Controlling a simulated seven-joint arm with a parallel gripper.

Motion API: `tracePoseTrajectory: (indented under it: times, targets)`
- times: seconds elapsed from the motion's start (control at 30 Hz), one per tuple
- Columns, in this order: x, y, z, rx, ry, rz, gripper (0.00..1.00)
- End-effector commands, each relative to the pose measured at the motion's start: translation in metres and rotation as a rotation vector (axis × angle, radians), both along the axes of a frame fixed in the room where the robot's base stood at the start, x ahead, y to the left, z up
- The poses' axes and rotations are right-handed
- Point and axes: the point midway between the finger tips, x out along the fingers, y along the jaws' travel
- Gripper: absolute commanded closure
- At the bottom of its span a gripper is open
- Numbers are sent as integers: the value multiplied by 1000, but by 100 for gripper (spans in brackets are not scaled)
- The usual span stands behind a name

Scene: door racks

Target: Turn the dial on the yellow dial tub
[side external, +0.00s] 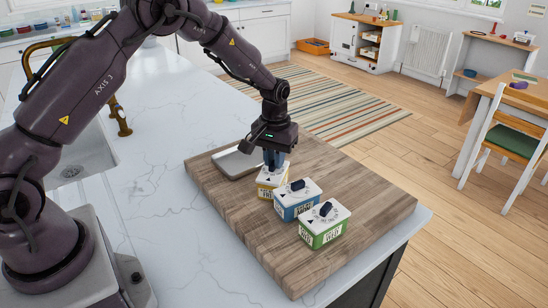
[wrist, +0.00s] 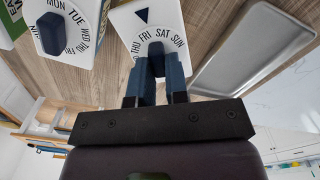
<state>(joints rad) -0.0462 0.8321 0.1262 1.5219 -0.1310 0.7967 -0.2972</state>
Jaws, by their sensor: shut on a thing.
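The yellow dial tub (side external: 266,182) stands on the wooden board, at the back end of a row of three tubs. In the wrist view its white lid (wrist: 142,36) shows a dark triangle and the day letters FRI, SAT and SUN around the dial. The triangle points at about FRI. My gripper (side external: 273,161) is directly above this tub, pointing down. In the wrist view my gripper (wrist: 157,64) has its blue fingers close together, shut on the dark blue dial (wrist: 156,47). The fingers hide most of the dial.
The blue tub (side external: 292,211) stands beside the yellow one, and the green tub (side external: 322,238) stands beyond it, each with a dark dial. A grey tray (side external: 229,161) lies on the other side. The wooden board (side external: 245,220) is clear in front of the tubs.

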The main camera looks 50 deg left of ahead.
Motion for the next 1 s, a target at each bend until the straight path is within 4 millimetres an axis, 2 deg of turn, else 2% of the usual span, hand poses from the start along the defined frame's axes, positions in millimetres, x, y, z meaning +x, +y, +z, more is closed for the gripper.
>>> tracePoseTrajectory:
  times: [0.4,0.93,0.97,1.0]
  targets:
    - [1,-1,1,0,-3,-198,100]
    - [1,-1,1,0,-3,-226,100]
    - [1,-1,1,0,-3,-226,81]
    - [1,-1,1,0,-3,-226,72]
